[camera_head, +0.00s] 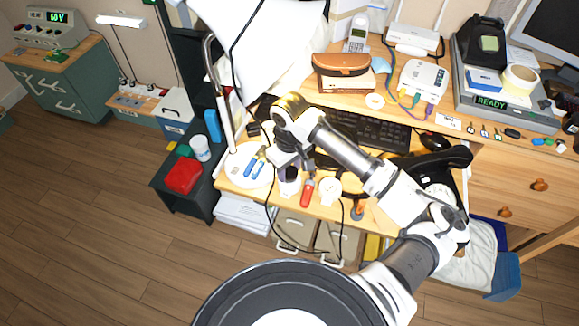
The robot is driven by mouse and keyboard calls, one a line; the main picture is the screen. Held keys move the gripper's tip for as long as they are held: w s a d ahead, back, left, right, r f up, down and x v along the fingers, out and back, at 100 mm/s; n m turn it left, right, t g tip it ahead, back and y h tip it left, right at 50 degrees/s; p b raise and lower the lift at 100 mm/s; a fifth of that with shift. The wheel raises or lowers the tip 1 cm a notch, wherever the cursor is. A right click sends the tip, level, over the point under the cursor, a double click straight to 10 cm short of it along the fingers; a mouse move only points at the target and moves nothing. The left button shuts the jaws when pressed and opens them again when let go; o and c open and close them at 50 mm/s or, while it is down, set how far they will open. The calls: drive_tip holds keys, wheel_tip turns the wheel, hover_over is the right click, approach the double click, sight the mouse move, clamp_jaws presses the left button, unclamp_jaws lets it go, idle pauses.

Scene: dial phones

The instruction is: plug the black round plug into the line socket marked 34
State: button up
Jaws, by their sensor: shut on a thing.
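My gripper (299,162) points down over the front left of the desk, beside the white lamp base. It is shut on a small dark thing, taken to be the black round plug. The fingers and the plug's shape are too small and dark to make out clearly. A thin black cord (270,212) hangs over the desk's front edge near my gripper and loops below it. I cannot read a marking 34 anywhere, so I cannot tell which socket is the line socket.
A white box with coloured plugs (422,82), a brown leather case (341,64) and a black keyboard (370,131) are at the back. A black telephone handset (432,161) lies at right. A lamp (220,92) stands left of my gripper. Wooden floor (110,235) is clear at left.

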drive_tip(key=shift+f+b, duration=0.4)
drive_tip(key=shift+f, duration=0.3)
drive_tip(key=o, duration=1)
drive_tip(key=shift+c, duration=0.2)
drive_tip(key=shift+r, duration=0.1)
wheel_tip(320, 180, up, 14)
drive_tip(key=shift+f, duration=0.2)
